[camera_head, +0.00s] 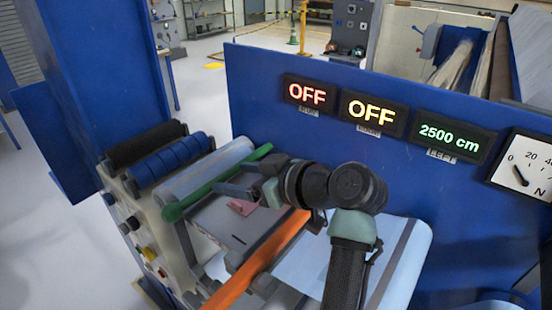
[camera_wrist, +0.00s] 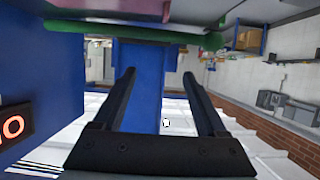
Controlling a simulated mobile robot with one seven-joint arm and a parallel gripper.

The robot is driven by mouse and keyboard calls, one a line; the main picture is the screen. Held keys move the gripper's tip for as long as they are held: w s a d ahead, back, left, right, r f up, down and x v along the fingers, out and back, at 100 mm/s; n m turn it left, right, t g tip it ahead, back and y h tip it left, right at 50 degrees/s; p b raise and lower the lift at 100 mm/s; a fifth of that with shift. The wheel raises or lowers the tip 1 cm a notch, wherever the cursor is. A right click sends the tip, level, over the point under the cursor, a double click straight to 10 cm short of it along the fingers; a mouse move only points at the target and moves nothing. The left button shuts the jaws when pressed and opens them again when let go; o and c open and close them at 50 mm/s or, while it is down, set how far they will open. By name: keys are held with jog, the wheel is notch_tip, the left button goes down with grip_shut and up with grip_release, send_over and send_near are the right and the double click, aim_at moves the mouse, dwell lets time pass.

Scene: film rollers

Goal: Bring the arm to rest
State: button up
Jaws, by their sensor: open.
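My arm (camera_head: 345,225) reaches up from the bottom of the head view and bends left over the roller machine. My gripper (camera_head: 230,178) points left, above the machine's flat grey plate (camera_head: 225,225) and close to the green bar (camera_head: 195,197). I cannot tell the exact gap to the bar. In the wrist view my gripper (camera_wrist: 159,75) has its two dark fingers well apart, with nothing between them. The green bar (camera_wrist: 110,30) crosses the top of that view, beyond the fingertips.
A black roller (camera_head: 145,143), a blue roller (camera_head: 180,160) and a pale roller (camera_head: 208,167) lie left of the green bar. An orange bar (camera_head: 258,262) runs below my gripper. A blue panel (camera_head: 265,110) with OFF displays and a gauge stands behind my arm.

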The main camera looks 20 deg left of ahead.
jog(key=w+d+r+m+t+h+b, duration=0.1)
jog(key=d+r+m+t+h, duration=0.15)
jog(key=d+r+t, duration=0.45)
jog(key=w+d+r+m+t+h+b, duration=0.25)
jog(key=r+m+t, duration=0.2)
jog(key=r, duration=0.35)
jog(key=s+d+r+m+t+h, duration=0.3)
jog(key=s+d+r+t, duration=0.2)
jog(key=s+r, duration=0.3)
jog(key=s+d+r+m+t+h, duration=0.4)
jog(key=s+d+r+t, duration=0.1)
jog(key=s+r, duration=0.4)
jog(key=shift+s+d+r+t+h, duration=0.2)
jog(key=shift+s+r+t+h, duration=0.1)
jog(key=shift+s+t, duration=0.25)
jog(key=shift+w, duration=0.15)
